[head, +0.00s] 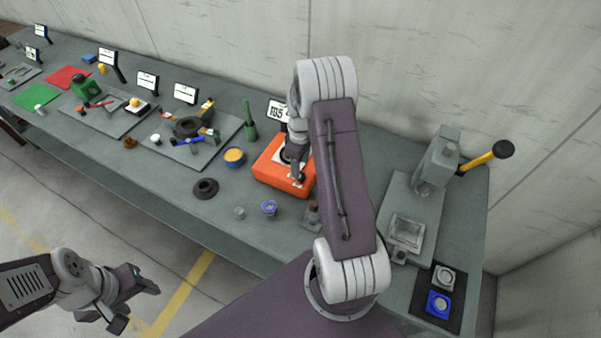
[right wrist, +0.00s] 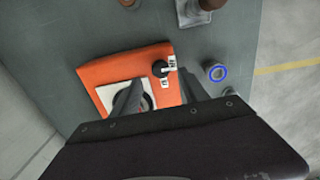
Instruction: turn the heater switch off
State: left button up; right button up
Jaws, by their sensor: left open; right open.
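In the head view the right gripper (head: 297,174) is mostly hidden. My left gripper (head: 136,298) is open and empty, away from the table over the floor.
A display reading about 105 (head: 278,110) stands behind the heater. A grey press (head: 437,163) stands at right.

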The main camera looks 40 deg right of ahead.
notch_tip(320, 180, up, 5)
jog(key=shift+f+b, duration=0.15)
jog(key=shift+b, duration=0.15)
jog(key=shift+a, duration=0.1)
jog(key=s+a+n+t+b, duration=0.15)
jog(key=a+b, duration=0.35)
jog(key=a, duration=0.8)
jog(key=s+a+f+m, duration=0.2)
jog(key=s+m, duration=0.1)
jog(key=s, duration=0.3)
jog(key=s+a+f+m+b, duration=0.1)
jog(key=s+a+m, duration=0.1)
jog(key=s+m, duration=0.2)
jog(key=shift+s+a+f, duration=0.25)
jog(key=shift+s+f, duration=0.15)
jog(key=shift+s, duration=0.7)
